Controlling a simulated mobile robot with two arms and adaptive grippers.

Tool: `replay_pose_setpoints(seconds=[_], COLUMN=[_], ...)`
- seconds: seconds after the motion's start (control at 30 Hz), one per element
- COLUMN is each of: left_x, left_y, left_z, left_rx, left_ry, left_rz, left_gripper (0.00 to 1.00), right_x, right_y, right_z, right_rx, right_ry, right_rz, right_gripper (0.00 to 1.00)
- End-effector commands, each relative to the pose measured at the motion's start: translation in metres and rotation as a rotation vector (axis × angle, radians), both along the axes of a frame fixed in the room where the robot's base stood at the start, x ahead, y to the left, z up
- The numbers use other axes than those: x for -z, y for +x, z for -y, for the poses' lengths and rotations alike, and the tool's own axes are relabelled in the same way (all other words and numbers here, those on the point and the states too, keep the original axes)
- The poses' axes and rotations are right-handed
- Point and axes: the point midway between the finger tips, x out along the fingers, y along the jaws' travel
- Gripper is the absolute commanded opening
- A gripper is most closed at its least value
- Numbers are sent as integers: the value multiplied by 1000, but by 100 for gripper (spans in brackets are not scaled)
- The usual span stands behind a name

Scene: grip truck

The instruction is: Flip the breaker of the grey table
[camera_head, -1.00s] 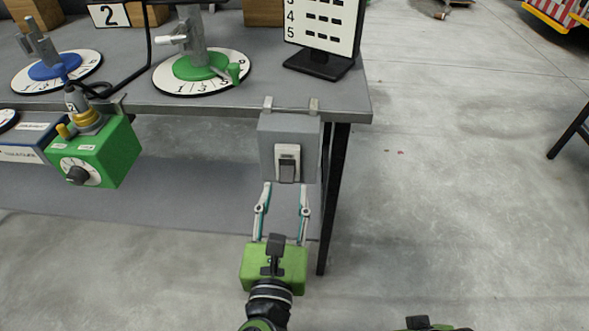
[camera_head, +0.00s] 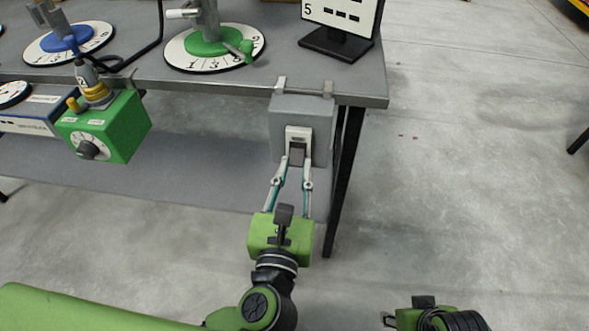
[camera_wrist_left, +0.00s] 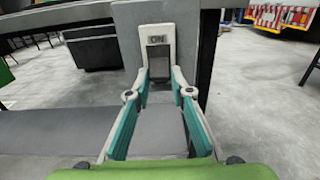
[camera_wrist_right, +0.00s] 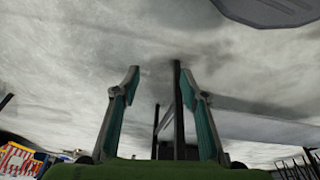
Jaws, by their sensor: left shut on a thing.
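The grey breaker box (camera_head: 283,118) hangs on the front edge of the grey table (camera_head: 210,82), near its right corner. Its face has a white-framed switch (camera_head: 298,133) with a dark lower part; in the left wrist view the switch frame (camera_wrist_left: 157,32) reads "ON" at the top. My left gripper (camera_head: 297,162) is at the lower part of the switch, its fingertips on either side, shut on it; the fingers hide part of the switch. My right gripper (camera_wrist_right: 160,72) is open and empty, low at the bottom right of the head view, away from the table.
A green box with a dial (camera_head: 104,128) hangs on the table edge to the left. Green (camera_head: 207,49) and blue (camera_head: 68,44) dial stands and a numbered sign (camera_head: 340,38) are on the tabletop. A dark table leg (camera_head: 347,180) stands right of the breaker.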

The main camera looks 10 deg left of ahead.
Motion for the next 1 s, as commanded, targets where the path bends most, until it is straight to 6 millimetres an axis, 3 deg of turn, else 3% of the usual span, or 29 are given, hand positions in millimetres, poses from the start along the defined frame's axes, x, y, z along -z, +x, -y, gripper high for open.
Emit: replay_pose_setpoints(seconds=[0.37, 0.7, 1.0], left_x=[-7, -9, -8], left_y=[0, -1, -1], left_z=[0, -1, -1], left_rx=[-1, -3, -2], left_ry=[-1, 0, 0], left_rz=[-49, -94, -113], left_gripper=[0, 0, 0], right_x=[78, 145, 174], right_y=[6, -8, -21], right_z=[-3, -2, -1], right_rx=[-5, -12, -16], right_ry=[-3, -6, -6], right_rz=[-52, -88, -102], right_gripper=[40, 40, 40])
